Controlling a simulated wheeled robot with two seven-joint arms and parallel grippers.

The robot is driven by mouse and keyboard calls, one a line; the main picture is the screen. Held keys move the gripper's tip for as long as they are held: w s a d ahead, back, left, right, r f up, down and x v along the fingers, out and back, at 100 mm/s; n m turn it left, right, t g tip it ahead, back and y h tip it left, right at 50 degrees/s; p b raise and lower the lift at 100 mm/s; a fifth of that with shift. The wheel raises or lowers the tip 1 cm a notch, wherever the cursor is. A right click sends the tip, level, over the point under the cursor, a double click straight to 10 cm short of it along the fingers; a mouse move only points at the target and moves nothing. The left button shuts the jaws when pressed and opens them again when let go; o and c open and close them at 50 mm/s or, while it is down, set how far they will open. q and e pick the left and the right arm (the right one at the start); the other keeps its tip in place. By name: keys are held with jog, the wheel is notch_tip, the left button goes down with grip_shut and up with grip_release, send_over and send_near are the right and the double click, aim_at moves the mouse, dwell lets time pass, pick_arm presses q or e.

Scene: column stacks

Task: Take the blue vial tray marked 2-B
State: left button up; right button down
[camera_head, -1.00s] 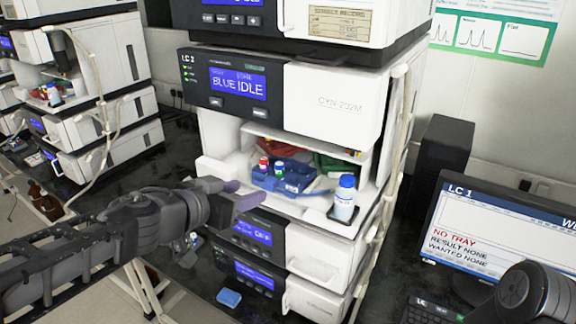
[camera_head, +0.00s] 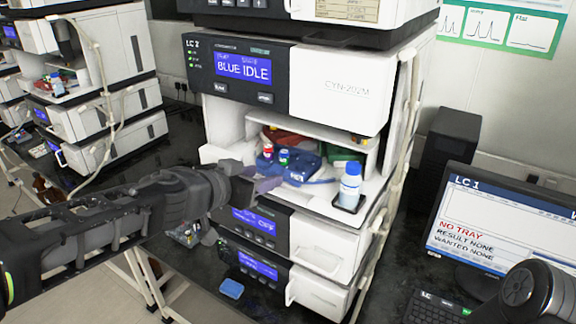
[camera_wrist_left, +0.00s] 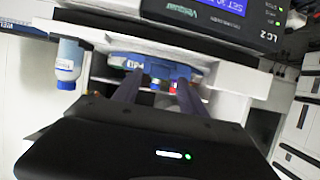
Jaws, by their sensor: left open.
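The blue vial tray (camera_head: 305,168) sits in the open bay of the LC 2 unit and holds vials with red and green caps. In the left wrist view, which looks upside down, the tray (camera_wrist_left: 150,68) lies ahead, between and beyond the fingers; its label is too blurred to read. My left gripper (camera_head: 268,185) is at the bay's front edge, just left of and in front of the tray. In the left wrist view its two fingers (camera_wrist_left: 158,95) are apart with nothing between them. I cannot tell whether they touch the tray. My right gripper is out of view.
The bay's roof is close above. A monitor (camera_head: 505,225) reads NO TRAY. A blue block (camera_head: 231,288) lies on the black bench.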

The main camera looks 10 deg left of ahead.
aim_at(271, 174)
pick_arm(q)
jog(key=b+x, duration=0.1)
jog(key=x, duration=0.3)
jog(key=shift+s, duration=0.1)
jog(key=shift+s, duration=0.1)
jog(key=shift+c, duration=0.3)
grip_shut()
dwell(0.4)
